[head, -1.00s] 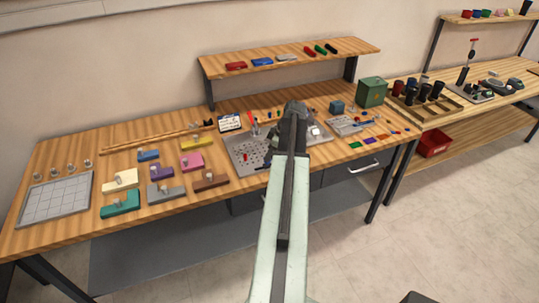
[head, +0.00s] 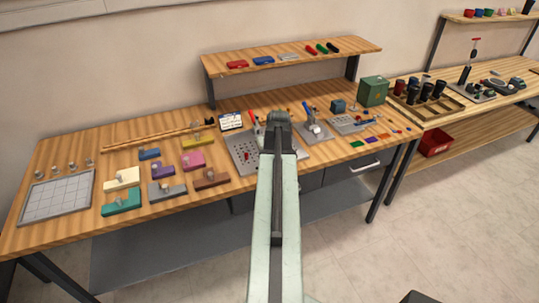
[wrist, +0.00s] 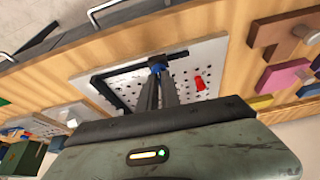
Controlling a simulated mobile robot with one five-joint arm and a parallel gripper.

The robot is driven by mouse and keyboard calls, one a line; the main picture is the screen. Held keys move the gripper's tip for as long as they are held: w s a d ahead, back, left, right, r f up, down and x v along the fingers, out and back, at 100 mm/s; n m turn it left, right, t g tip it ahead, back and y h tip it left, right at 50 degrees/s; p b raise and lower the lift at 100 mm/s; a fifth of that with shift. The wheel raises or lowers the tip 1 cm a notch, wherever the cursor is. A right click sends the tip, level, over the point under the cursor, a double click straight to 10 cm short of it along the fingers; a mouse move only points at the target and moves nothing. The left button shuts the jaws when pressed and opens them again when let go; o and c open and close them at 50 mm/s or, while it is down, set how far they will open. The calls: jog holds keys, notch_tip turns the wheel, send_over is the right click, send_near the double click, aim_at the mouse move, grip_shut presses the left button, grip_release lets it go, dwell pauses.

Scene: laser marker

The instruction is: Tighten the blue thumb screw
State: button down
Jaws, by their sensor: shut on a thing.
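The blue thumb screw (wrist: 156,68) shows in the wrist view between the tips of my gripper (wrist: 158,77), beside a dark bar on a perforated metal plate (wrist: 213,52). My fingers are close together and shut on it; they hide most of its body. In the head view my arm covers the gripper and the blue screw, while the left part of the plate (head: 239,147) is visible. A red screw (wrist: 200,83) stands on the plate to the right of my fingers in the wrist view; it also shows in the head view (head: 247,156).
Coloured blocks with knobs, such as a pink one (head: 191,160), lie left of the plate. A toggle clamp (head: 314,130) stands to its right, and a green box (head: 373,91) farther right. A raised shelf (head: 290,60) runs behind. The front table edge is mostly clear.

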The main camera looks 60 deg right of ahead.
jog(key=m+g, duration=0.1)
jog(key=m, duration=0.1)
jog(key=m+h, duration=0.1)
jog(key=m, duration=0.2)
jog(key=shift+w+a+g, duration=0.1)
jog(key=shift+a+g, duration=0.1)
jog(key=shift+g, duration=0.2)
jog(key=shift+m, duration=0.4)
jog(key=c, duration=1.6)
grip_release()
jog(key=shift+o, duration=0.2)
jog(key=p+v, duration=0.7)
jog(key=v, duration=0.1)
jog(key=shift+f, duration=0.1)
